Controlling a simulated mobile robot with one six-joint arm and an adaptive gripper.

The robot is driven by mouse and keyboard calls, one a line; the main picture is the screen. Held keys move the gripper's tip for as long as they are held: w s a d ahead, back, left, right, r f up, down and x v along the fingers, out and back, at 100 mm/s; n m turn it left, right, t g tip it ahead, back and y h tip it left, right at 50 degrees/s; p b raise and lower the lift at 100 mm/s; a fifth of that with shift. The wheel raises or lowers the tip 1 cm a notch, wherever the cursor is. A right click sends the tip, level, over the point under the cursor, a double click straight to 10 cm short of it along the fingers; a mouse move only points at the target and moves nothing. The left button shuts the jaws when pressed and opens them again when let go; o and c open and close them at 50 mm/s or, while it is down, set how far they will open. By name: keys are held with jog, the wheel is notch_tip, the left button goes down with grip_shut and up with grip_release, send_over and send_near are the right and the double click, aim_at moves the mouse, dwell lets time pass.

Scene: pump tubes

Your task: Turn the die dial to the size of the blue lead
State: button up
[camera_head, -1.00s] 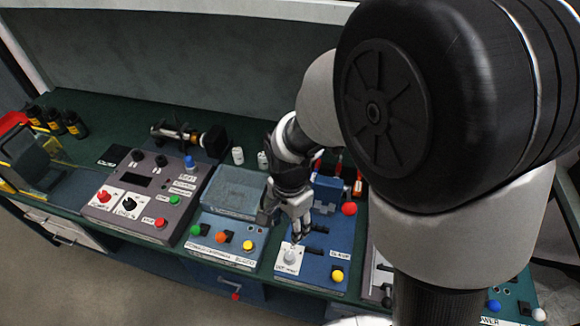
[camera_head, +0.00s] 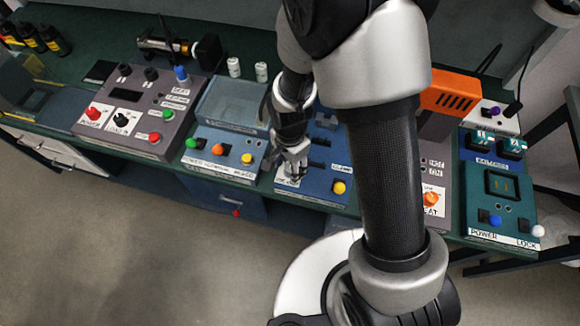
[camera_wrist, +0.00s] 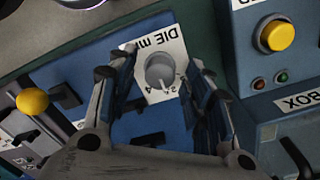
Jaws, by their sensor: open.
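The die dial (camera_wrist: 160,70) is a grey round knob on a white plate in the wrist view. The plate reads "DIE" and carries small numbers; a 2 and a 4 show by the knob's lower edge. My gripper (camera_wrist: 163,78) is open, with one finger on each side of the knob; contact cannot be told. In the head view my gripper (camera_head: 294,168) is low over the front left of the blue die unit (camera_head: 316,188) and hides the dial. I cannot make out a blue lead in either view.
A yellow button (camera_head: 339,187) and dark levers sit on the die unit. Left of it is the unit with green, orange and yellow buttons (camera_head: 218,149). The wrist view shows another yellow button (camera_wrist: 277,36) on the neighbouring box. My arm hides much of the bench's right half.

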jog(key=shift+f, duration=0.3)
jog(key=shift+c, duration=0.3)
jog(key=c, duration=1)
jog(key=shift+n, duration=0.4)
jog(key=n, duration=0.3)
jog(key=shift+n, duration=0.4)
jog(key=n, duration=0.4)
jog(key=shift+n, duration=0.3)
